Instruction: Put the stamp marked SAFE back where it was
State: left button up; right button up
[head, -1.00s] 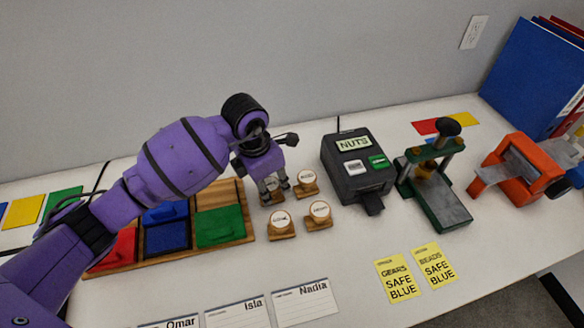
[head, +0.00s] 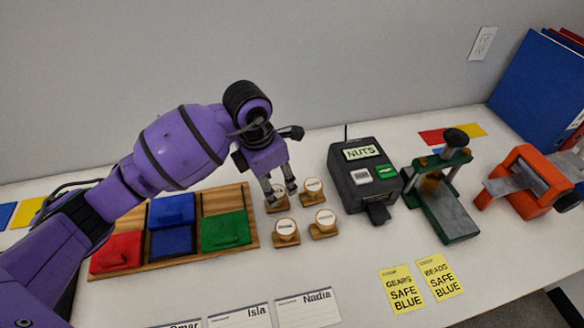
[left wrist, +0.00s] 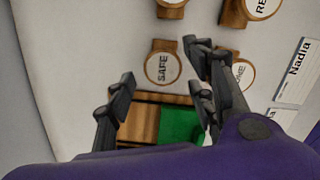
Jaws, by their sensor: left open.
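The stamp marked SAFE (left wrist: 163,67) has a round white top on a wooden body and stands on the table beside the wooden tray. In the head view this stamp (head: 278,203) is the back left one of the group, partly hidden by my fingers. My left gripper (head: 282,193) is open and empty just above it. In the left wrist view the open fingers (left wrist: 165,85) lie to either side of the stamp in the picture, with the stamp apart from them. My right gripper is not in view.
Other stamps stand close by (head: 313,188), (head: 286,231) and (head: 324,222). The wooden tray (head: 208,203) with red, blue and green pads is at left. A label maker (head: 363,175), a green press (head: 445,200) and an orange dispenser (head: 520,180) stand at right. Cards lie in front.

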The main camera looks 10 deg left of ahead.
pick_arm(q)
notch_tip(320, 180, up, 7)
jog(key=shift+s+a+r, duration=0.2)
jog(key=shift+s+a, duration=0.2)
dwell(0.4)
